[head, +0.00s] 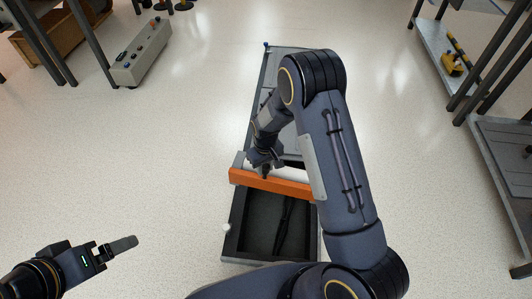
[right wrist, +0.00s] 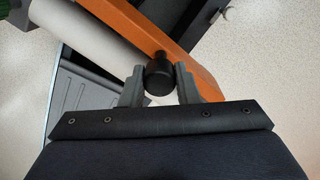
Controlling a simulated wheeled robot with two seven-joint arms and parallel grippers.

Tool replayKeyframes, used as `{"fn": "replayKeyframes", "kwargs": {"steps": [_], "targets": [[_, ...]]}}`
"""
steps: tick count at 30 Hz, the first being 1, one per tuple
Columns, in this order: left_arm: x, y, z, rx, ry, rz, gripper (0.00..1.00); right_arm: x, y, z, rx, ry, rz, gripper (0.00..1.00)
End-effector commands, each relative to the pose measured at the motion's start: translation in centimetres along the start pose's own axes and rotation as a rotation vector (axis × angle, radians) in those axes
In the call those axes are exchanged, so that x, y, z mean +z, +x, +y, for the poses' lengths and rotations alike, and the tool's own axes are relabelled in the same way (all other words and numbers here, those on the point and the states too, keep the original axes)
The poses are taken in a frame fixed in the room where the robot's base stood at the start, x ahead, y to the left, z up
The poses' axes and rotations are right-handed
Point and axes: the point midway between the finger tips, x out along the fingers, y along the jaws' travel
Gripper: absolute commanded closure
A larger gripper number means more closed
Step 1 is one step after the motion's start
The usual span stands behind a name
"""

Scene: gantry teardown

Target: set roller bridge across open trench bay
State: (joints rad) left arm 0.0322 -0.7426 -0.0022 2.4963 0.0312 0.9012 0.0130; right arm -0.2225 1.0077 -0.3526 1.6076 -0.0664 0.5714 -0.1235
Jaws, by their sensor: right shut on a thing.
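The roller bridge has an orange side beam (head: 271,182) and a pale roller (head: 290,172); both also show in the right wrist view, the beam (right wrist: 198,85) and the roller (right wrist: 85,32). It lies crosswise over the trench, between the open bay (head: 262,225) and the grey covered stretch. Whether it rests on the rims or hangs just above, I cannot tell. My right gripper (right wrist: 159,82) is shut on the black knob (right wrist: 159,68) beside the orange beam. My left gripper (head: 118,246) is at the lower left, away from the trench; its finger gap is unclear.
Grey cover panels (head: 272,68) lie behind the bridge, partly hidden by my right arm. A dark cable (head: 286,222) runs in the open bay. Shelves (head: 440,65) stand right; a grey control box (head: 141,55) stands upper left.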

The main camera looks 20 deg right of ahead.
Motion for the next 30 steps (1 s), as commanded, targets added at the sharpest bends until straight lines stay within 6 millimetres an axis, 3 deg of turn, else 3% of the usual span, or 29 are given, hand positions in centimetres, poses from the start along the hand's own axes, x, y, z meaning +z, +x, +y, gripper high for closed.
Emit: {"fn": "replayKeyframes", "kwargs": {"steps": [1, 6, 12, 16, 30], "targets": [[0.2, 0.4, -0.2, 0.000, 0.000, 0.000, 0.11, 0.1, 2.0, 0.1, 0.005, -0.014, -0.002, 1.00], [0.5, 1.1, -0.5, 0.000, 0.000, 0.000, 0.11, 0.5, 7.3, 0.3, 0.019, -0.060, 0.000, 1.00], [0.8, 1.6, -0.7, 0.000, 0.000, 0.000, 0.11, 1.2, 11.7, 0.6, 0.037, -0.104, 0.002, 1.00], [0.9, 1.7, -0.8, 0.000, 0.000, 0.000, 0.11, 1.5, 13.3, 0.6, 0.043, -0.120, 0.004, 1.00], [1.4, 2.8, -1.3, 0.000, 0.000, 0.000, 0.11, 1.7, 15.8, 0.7, 0.047, -0.129, 0.005, 1.00]]}}
